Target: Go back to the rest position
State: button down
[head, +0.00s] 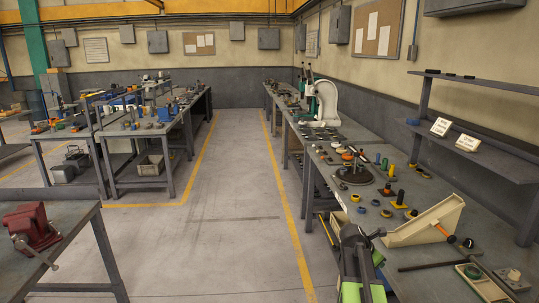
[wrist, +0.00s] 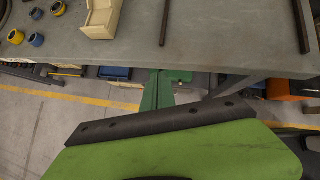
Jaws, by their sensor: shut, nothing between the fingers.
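My gripper (head: 358,245) is at the bottom of the head view, in front of the left edge of the right-hand workbench (head: 415,268). Its green and black part (wrist: 165,122) fills the lower half of the wrist view. It is shut and holds nothing. In the wrist view the bench edge runs across the upper part, beyond the gripper, with floor showing below it. The fingertips are hard to make out.
The bench holds a cream angled holder (head: 430,221), a dark rod (head: 440,265), a round dark plate (head: 354,177), several coloured rings and a white-green press (head: 325,103). A red vise (head: 32,226) stands on the left table. The aisle floor (head: 235,205) is clear.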

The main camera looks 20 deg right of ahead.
jog(key=w+a+f+m+t+y, duration=0.1)
jog(key=a+f+m+y, duration=0.1)
jog(key=a, duration=1.3)
jog(key=w+a+f+m+y, duration=0.1)
jog(key=a+f+m+y, duration=0.15)
jog(key=a, duration=1.25)
jog(key=s+a+m+g+y, duration=0.1)
jog(key=s+a+m+y, duration=0.1)
jog(key=s+a+m, duration=0.2)
jog(key=s+a+f+m+g+y, duration=0.1)
jog(key=s+a+m, duration=0.2)
jog(key=a+m, duration=0.5)
jog(key=m, duration=0.3)
jog(key=shift+s+f+y, duration=0.3)
jog(key=shift+s+y, duration=0.05)
jog(key=shift+s, duration=0.05)
jog(key=shift+a, duration=0.1)
